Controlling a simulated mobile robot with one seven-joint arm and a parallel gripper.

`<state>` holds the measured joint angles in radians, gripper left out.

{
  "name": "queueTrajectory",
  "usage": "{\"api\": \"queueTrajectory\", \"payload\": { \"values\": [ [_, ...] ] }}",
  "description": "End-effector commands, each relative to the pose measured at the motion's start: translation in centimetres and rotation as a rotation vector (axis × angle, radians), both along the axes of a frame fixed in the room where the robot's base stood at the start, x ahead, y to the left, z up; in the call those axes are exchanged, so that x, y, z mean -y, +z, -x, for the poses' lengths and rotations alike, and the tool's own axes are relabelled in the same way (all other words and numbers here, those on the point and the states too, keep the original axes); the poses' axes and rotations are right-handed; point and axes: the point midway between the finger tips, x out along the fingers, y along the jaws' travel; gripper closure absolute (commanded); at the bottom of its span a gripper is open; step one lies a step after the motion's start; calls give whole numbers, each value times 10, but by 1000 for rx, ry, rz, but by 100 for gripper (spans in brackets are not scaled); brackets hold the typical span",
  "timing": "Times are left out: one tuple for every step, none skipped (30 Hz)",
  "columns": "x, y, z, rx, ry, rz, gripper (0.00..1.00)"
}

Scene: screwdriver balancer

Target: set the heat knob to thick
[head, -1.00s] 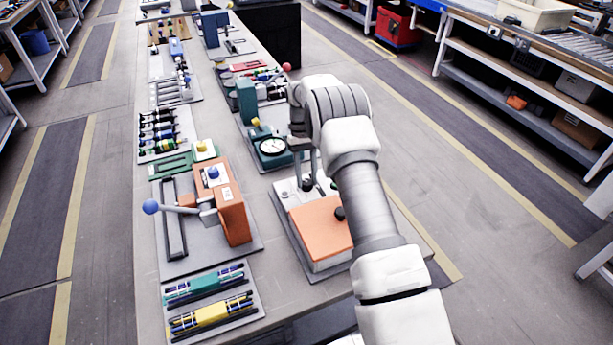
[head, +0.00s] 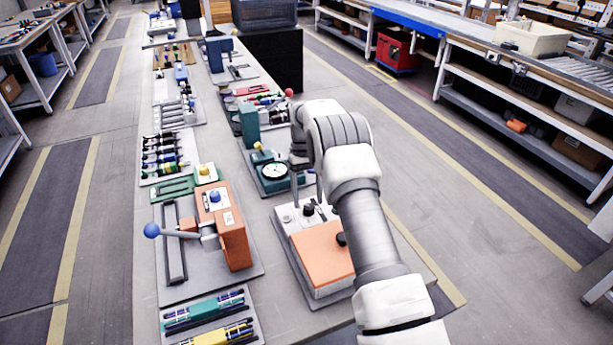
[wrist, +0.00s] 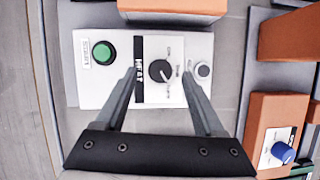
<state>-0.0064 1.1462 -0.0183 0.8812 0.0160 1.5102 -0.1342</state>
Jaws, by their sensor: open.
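The heat knob (wrist: 160,70) is a round black dial with a pale pointer mark, on a white panel (wrist: 92,85) with a black strip lettered HEAT. Small words surround the dial, too blurred to read surely. The pointer slants toward the lower right in the wrist view. My gripper (wrist: 159,76) is open and empty, its fingers on either side of the knob in the picture. I cannot tell whether they touch it or hover above. In the head view the knob (head: 308,209) shows small on the orange-topped unit (head: 322,252), and my arm partly hides the gripper.
A green button (wrist: 104,51) and a small grey round knob (wrist: 203,70) flank the dial. An orange press (head: 235,230) with a blue-ball lever (head: 151,230) stands to the left. A dial gauge (head: 273,171) sits behind. Several tool trays fill the bench's left side.

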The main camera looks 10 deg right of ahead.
Motion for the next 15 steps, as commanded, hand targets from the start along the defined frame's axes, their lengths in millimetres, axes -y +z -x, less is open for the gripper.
{"api": "queueTrajectory", "payload": {
  "values": [
    [0, 8, -4, 3, 0, 0, 29],
    [0, 13, -6, 5, 0, -1, 29],
    [0, 19, -9, 4, 0, 0, 29],
    [0, 23, -10, 3, 0, 0, 29],
    [0, 27, -12, 4, 0, 0, 29],
    [0, 33, -15, 3, -1, 0, 29],
    [0, 38, -16, 3, -1, 0, 29],
    [0, 43, -18, 3, -1, 0, 29],
    [0, 47, -20, 2, -1, 0, 29],
    [0, 50, -22, 2, -1, 0, 29],
    [0, 53, -23, 1, -1, 0, 29],
    [0, 57, -25, 2, -1, 0, 29],
    [0, 61, -26, 2, -1, 0, 29],
    [0, 64, -27, 2, -1, 0, 29],
    [0, 68, -28, 1, -1, 0, 29]
  ]
}}
